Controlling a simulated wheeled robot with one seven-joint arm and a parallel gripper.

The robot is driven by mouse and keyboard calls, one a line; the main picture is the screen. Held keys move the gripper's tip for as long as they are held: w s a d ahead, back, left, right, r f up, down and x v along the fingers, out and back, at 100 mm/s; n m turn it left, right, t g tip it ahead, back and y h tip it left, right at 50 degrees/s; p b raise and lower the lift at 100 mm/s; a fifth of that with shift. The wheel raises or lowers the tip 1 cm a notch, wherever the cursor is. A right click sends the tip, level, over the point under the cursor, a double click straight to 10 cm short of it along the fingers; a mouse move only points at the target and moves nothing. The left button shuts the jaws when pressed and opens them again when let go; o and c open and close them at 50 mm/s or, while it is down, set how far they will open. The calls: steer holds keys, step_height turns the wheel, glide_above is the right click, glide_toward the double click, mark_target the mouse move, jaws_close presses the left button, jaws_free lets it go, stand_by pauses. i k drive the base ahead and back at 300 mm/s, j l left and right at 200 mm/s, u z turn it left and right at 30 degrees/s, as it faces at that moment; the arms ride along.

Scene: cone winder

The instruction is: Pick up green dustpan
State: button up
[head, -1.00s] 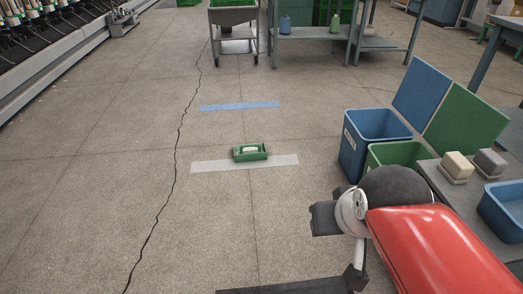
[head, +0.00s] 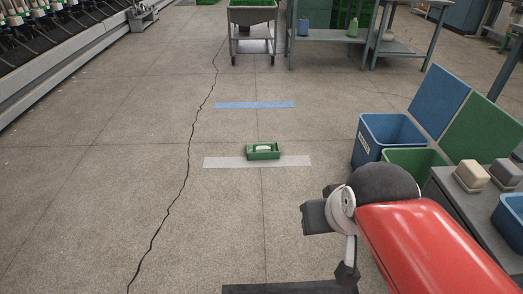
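The green dustpan (head: 263,154) lies on the floor in the middle of the head view, a small green tray shape with a pale patch on it. It rests at the far edge of a white tape strip (head: 222,162). My red arm comes in from the lower right. A dark block at its end shows left of the wrist, well to the near right of the dustpan and apart from it. I cannot make out the gripper's fingers.
A blue bin (head: 365,148) and a green bin (head: 405,155) with raised lids stand at the right, beside a grey table (head: 458,203) with boxes. A blue tape strip (head: 255,105) lies beyond. A cart (head: 254,16) stands at the back. Floor around the dustpan is clear.

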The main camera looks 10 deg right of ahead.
mark_target(269, 151)
steer(key=i+j, duration=0.3)
steer(key=i, duration=0.3)
steer(key=i+j+z, duration=0.1)
steer(key=i+j, duration=0.2)
steer(key=i, duration=0.3)
steer(key=i+j, duration=0.35)
steer(key=i, duration=0.2)
steer(key=i+j+z, duration=0.15)
steer(key=i+j, duration=0.15)
steer(key=i, duration=0.3)
steer(key=i+j, duration=0.45)
steer(key=i+l+z, duration=0.05)
steer(key=i, duration=0.05)
